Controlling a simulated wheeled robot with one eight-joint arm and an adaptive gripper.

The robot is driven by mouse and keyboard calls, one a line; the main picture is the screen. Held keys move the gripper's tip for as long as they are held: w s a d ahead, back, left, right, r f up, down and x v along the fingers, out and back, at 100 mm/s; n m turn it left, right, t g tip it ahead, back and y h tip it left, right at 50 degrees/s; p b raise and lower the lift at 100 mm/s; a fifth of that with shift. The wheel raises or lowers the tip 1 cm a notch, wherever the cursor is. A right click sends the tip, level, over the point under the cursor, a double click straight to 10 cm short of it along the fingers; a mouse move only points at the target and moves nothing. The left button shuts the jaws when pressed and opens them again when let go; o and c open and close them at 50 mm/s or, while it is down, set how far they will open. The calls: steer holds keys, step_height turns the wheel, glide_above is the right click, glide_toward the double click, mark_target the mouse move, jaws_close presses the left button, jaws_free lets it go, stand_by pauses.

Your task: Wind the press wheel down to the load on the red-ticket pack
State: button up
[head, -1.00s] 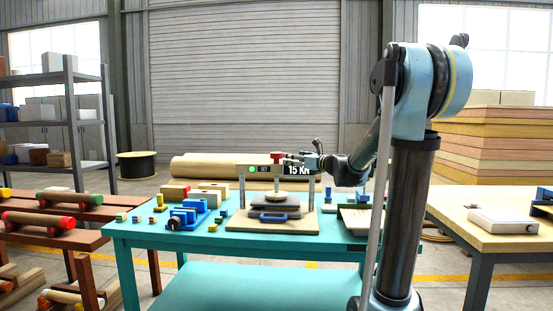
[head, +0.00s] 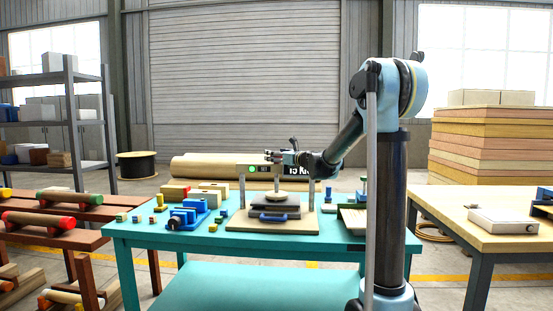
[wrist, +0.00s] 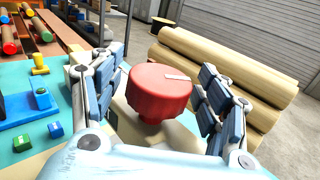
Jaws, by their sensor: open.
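The press (head: 242,191) stands on the teal table, with a dark-topped block and a blue handle (head: 272,217) under its round pale plate (head: 278,197). Its crossbeam carries a lit green lamp (head: 252,169) and a display (head: 300,168) partly covered by my arm. My gripper (head: 280,157) is at the top of the press, in front of the wheel. In the wrist view, the red press wheel (wrist: 160,88), with a pale mark on top, lies between the spread fingers of my open gripper (wrist: 158,95). Contact cannot be told. No red ticket can be made out.
Blue fixtures and small coloured blocks (head: 185,217) lie left of the press on the teal table (head: 150,233). A green-sided tray (head: 353,217) stands to the right. Large tan rolls (head: 215,167) lie behind. A wooden table (head: 470,215) is at right.

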steer(key=c, duration=1.1)
steer(key=shift+m+t+h, duration=0.5)
steer(key=shift+h, duration=0.1)
steer(key=o, duration=1.1)
